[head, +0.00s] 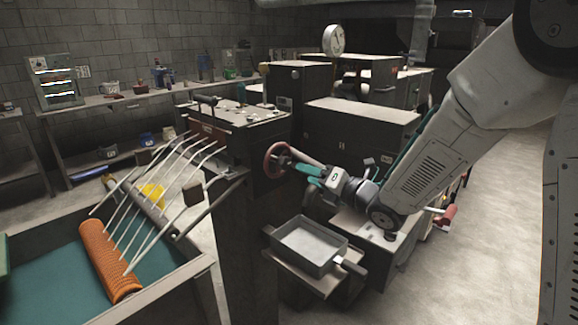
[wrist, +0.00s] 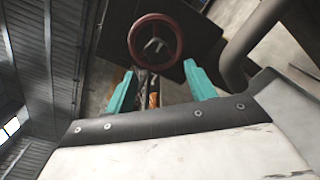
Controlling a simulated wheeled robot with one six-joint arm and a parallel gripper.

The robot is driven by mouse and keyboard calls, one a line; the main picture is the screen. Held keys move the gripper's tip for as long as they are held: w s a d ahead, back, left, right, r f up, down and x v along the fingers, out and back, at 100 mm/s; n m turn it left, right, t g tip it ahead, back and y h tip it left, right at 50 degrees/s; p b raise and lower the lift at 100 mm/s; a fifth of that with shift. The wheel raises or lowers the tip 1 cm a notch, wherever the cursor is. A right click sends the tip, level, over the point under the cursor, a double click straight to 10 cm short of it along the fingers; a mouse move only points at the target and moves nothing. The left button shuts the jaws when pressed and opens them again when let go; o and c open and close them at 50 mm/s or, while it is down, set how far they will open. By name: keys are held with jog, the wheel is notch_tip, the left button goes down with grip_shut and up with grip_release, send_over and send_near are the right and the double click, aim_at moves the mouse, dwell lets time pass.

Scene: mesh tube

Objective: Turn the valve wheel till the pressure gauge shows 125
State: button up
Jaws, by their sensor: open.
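The red valve wheel (head: 268,161) sits on the side of a dark machine in the head view. It also shows at the top of the wrist view (wrist: 178,42), with a grey hub in its middle. My gripper (head: 305,169) is open, with teal fingers pointing at the wheel from the right. In the wrist view the fingers of my gripper (wrist: 161,85) are spread and empty, and the wheel lies beyond their tips. The two look close but apart. A round white dial, likely the pressure gauge (head: 333,40), stands up at the back; its reading is too small to make out.
A grey metal tray (head: 309,246) stands on a stand below my gripper. Pale rods and an orange mesh tube (head: 108,260) lie at the left over a teal-lined table. Dark cabinets (head: 362,122) stand behind my arm. A pipe (wrist: 236,62) runs right of the wheel.

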aim_at(287, 164)
jog(key=shift+n, duration=0.4)
jog(key=x, duration=0.7)
jog(key=shift+w+a+r, duration=0.25)
jog(key=shift+w+a, duration=0.05)
jog(key=shift+a, duration=0.05)
jog(key=c, duration=1)
